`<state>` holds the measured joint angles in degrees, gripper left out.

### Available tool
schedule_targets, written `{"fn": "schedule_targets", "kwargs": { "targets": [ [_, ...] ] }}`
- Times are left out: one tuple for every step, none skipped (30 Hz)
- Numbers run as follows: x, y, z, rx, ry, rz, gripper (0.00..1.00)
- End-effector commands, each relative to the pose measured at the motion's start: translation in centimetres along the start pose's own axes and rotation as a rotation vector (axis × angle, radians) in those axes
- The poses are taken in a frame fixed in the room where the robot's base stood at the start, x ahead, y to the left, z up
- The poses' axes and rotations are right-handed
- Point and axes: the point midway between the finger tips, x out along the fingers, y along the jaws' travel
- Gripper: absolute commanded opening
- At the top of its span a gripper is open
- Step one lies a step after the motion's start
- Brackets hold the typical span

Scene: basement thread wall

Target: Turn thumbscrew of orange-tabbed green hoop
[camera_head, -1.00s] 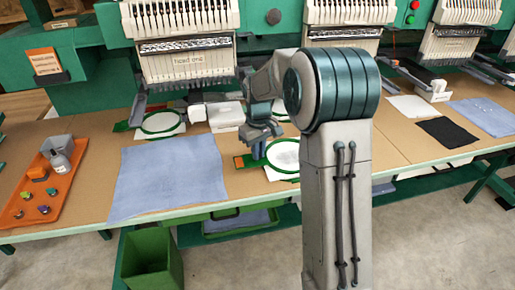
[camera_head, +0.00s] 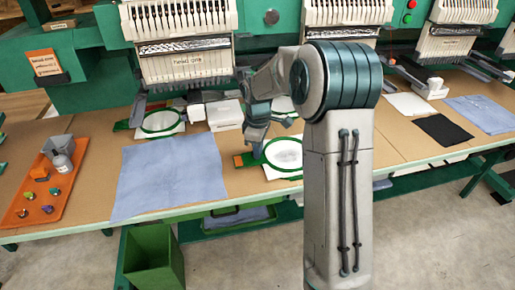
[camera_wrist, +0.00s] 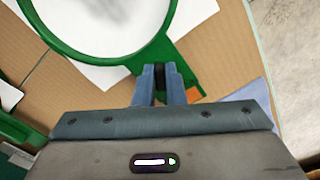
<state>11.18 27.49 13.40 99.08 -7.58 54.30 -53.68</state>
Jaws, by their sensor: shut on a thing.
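The orange-tabbed green hoop (camera_head: 283,173) lies on the table with white cloth in its ring, just right of the blue cloth. Its orange tab (camera_head: 239,160) points left. In the wrist view the green hoop (camera_wrist: 62,47) fills the upper left, and the orange tab (camera_wrist: 193,93) shows partly behind my right finger. My gripper (camera_wrist: 160,74) points down at the hoop's bracket, its fingers shut on a small dark thumbscrew (camera_wrist: 160,77) between them. The fingers hide most of the thumbscrew. In the head view my gripper (camera_head: 257,150) is beside the ring's left side.
Another green hoop (camera_head: 162,133) lies behind, below an embroidery head. A blue cloth (camera_head: 168,178) covers the table left of my gripper. An orange tray (camera_head: 20,210) with small items sits far left. A white box (camera_head: 225,114) stands behind. A green bin (camera_head: 155,262) is below.

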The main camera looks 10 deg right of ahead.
Motion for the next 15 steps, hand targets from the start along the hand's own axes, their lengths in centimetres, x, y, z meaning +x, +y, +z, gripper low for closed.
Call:
{"fn": "schedule_targets", "kwargs": {
  "targets": [
    [-0.02, 0.00, -0.01, -0.004, 0.000, 0.000, 0.00],
    [-0.01, 0.00, -0.01, -0.005, 0.000, 0.000, 0.00],
    [-0.01, 0.00, -0.02, -0.007, 0.000, 0.000, 0.00],
    [0.00, 0.00, -0.02, -0.008, 0.000, 0.000, 0.00],
    [0.00, 0.00, -0.02, -0.008, 0.000, 0.000, 0.00],
    [0.00, -0.01, -0.02, -0.008, 0.000, 0.000, 0.00],
    [0.00, -0.01, -0.03, -0.008, 0.000, 0.000, 0.00],
    [0.00, -0.01, -0.03, -0.008, 0.000, 0.000, 0.00],
    [0.00, -0.01, -0.03, -0.008, 0.000, 0.000, 0.00],
    [0.00, -0.01, -0.03, -0.007, 0.000, 0.000, 0.00],
    [0.00, -0.01, -0.03, -0.007, 0.000, 0.000, 0.00],
    [0.00, -0.01, -0.03, -0.007, 0.000, 0.000, 0.00],
    [0.00, -0.01, -0.03, -0.007, 0.000, 0.000, 0.16],
    [0.00, -0.01, -0.03, -0.007, 0.000, 0.000, 0.24],
    [0.00, -0.01, -0.03, -0.007, 0.000, 0.000, 0.33]
  ]
}}
